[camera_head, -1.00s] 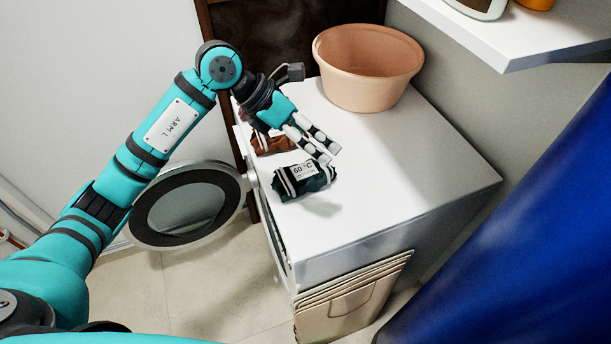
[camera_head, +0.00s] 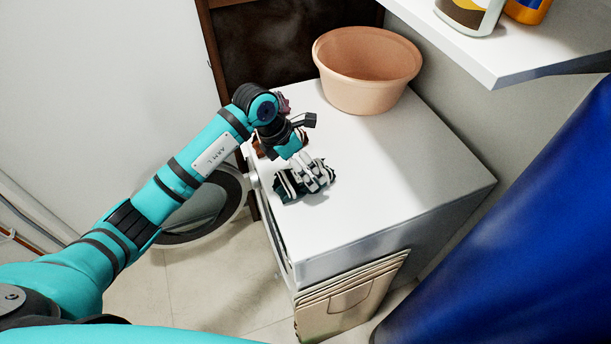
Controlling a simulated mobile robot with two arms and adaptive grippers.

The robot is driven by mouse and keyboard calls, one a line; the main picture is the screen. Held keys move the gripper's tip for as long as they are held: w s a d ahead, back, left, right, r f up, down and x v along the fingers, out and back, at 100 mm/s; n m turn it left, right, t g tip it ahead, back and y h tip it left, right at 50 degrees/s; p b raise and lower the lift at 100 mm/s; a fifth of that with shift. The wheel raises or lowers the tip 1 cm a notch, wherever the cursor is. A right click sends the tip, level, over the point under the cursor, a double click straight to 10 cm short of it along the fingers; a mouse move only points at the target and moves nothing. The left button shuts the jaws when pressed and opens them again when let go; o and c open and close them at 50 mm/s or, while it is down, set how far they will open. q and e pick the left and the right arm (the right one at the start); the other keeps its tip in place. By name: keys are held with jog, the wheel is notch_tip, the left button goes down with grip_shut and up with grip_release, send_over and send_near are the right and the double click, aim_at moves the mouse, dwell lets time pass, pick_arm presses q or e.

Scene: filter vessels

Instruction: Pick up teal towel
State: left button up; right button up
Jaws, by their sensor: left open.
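The teal towel (camera_head: 285,190) is a dark teal bundle with pale bands, lying on top of the white washing machine (camera_head: 390,190) near its left edge. My left gripper (camera_head: 318,182) is open, its fingers right over the towel and hiding much of it. I cannot tell whether the fingers touch it. My right gripper is not in view.
A brown-red cloth (camera_head: 262,150) lies behind the towel, partly hidden by my arm. A peach tub (camera_head: 366,72) stands at the back. The round door (camera_head: 228,205) hangs open at left. A shelf with bottles (camera_head: 470,15) overhangs the right. The machine's right top is clear.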

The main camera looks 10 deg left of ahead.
aim_at(307, 170)
pick_arm(q)
jog(key=p+x, duration=0.1)
jog(key=x, duration=0.3)
jog(key=shift+w+f+p, duration=0.1)
jog(key=shift+f+p, duration=0.05)
jog(key=shift+p, duration=0.25)
jog(key=shift+w+d+f, duration=0.1)
jog(key=shift+f, duration=0.4)
jog(key=c, duration=1.3)
